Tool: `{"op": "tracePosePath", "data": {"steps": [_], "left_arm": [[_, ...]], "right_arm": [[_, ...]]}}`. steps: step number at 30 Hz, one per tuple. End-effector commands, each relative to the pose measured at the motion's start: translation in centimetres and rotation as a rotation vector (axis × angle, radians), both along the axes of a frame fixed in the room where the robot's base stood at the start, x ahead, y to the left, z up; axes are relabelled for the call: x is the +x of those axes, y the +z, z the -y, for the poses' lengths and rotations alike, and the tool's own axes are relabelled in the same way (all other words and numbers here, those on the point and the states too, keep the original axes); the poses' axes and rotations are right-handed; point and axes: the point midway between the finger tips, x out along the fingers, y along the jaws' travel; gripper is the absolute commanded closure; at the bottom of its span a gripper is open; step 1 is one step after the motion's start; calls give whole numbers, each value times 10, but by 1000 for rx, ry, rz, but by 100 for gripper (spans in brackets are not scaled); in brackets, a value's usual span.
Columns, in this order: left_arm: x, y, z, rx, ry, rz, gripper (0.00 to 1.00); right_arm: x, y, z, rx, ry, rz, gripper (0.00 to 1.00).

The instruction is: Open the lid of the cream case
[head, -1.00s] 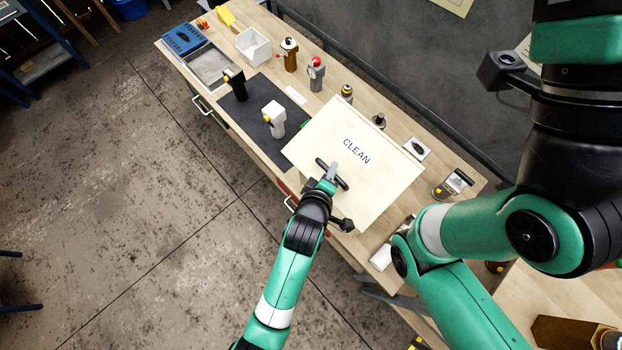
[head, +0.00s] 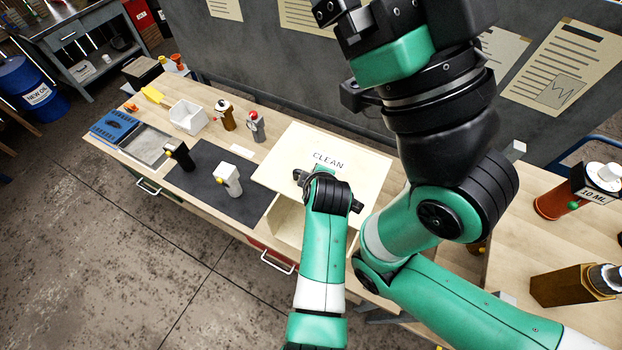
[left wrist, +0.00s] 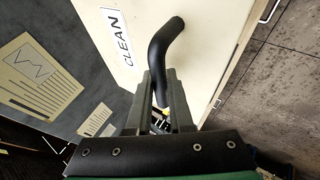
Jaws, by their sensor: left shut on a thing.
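The cream case's lid (head: 345,146), labelled CLEAN, is raised at its near edge in the head view. The cream body of the case (head: 287,222) shows below it, partly hidden by my left arm. My left gripper (head: 318,172) is at the lid's black handle (head: 299,176). In the left wrist view the fingers of my left gripper (left wrist: 160,88) are shut on the curved black handle (left wrist: 158,52), beside the CLEAN label. My right gripper (head: 335,14) is cut off by the top edge, away from the case, and its fingertips are not clear.
On the bench left of the case are a dark mat (head: 200,165) with a white-and-grey part (head: 228,180), a white bin (head: 189,117) and a grey tray (head: 146,146). A grey wall (head: 255,50) stands behind.

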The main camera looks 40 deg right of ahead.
Motion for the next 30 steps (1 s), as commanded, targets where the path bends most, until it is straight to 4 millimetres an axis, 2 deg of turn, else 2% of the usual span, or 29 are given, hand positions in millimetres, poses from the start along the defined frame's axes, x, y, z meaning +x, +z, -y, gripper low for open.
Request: {"op": "tracePosePath", "data": {"steps": [1, 8, 9, 13, 14, 23, 30], "left_arm": [[1, 8, 4, -11, -3, 9, 100], [1, 8, 4, -11, -3, 10, 100], [1, 9, 4, -11, -3, 10, 76], [1, 7, 3, -9, -2, 8, 53], [1, 6, 3, -8, -2, 7, 50], [1, 2, 1, -6, -1, 4, 50], [-1, -14, -6, -44, 2, 18, 50]], "right_arm": [[0, 1, 0, 0, 0, 0, 0], [0, 1, 0, 0, 0, 0, 0], [0, 1, 0, 0, 0, 0, 0], [0, 1, 0, 0, 0, 0, 0], [0, 1, 0, 0, 0, 0, 0], [0, 1, 0, 0, 0, 0, 0], [0, 2, 0, 0, 0, 0, 0]]}}
